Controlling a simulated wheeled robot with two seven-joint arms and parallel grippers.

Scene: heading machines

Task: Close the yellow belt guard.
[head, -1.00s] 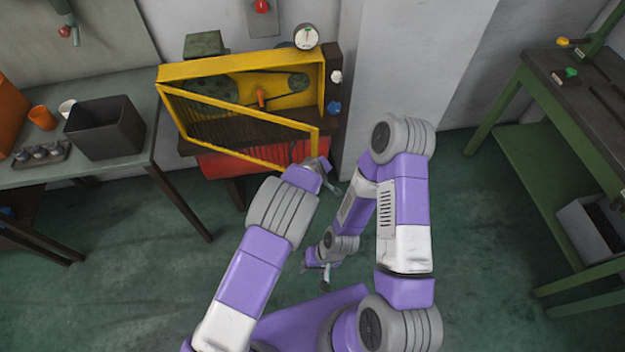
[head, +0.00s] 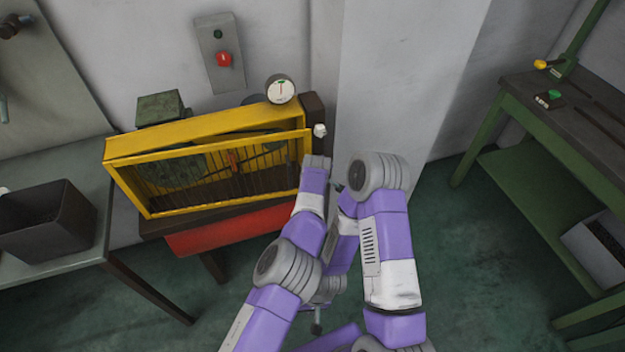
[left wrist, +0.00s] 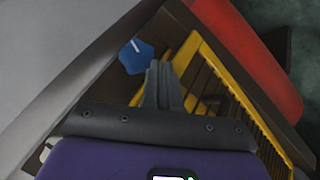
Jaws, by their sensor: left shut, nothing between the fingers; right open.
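The yellow belt guard (head: 228,206) is a barred frame across the front of the yellow housing (head: 205,130), with the green pulley and belt showing through its bars. In the left wrist view the guard's yellow frame and bars (left wrist: 225,75) run to the right of my left gripper (left wrist: 163,85). That gripper is shut and empty, at the guard's right end; its contact is unclear. In the head view its fingers are hidden by my wrist. My right gripper (head: 317,326) is open, low and away from the guard.
A blue knob (left wrist: 137,57) sits beside my left fingers. A gauge (head: 281,89) and a wall box with a red button (head: 224,60) are above. A grey table with a dark bin (head: 45,225) stands left, a green bench (head: 535,160) right. A pale pillar (head: 400,80) is behind my arms.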

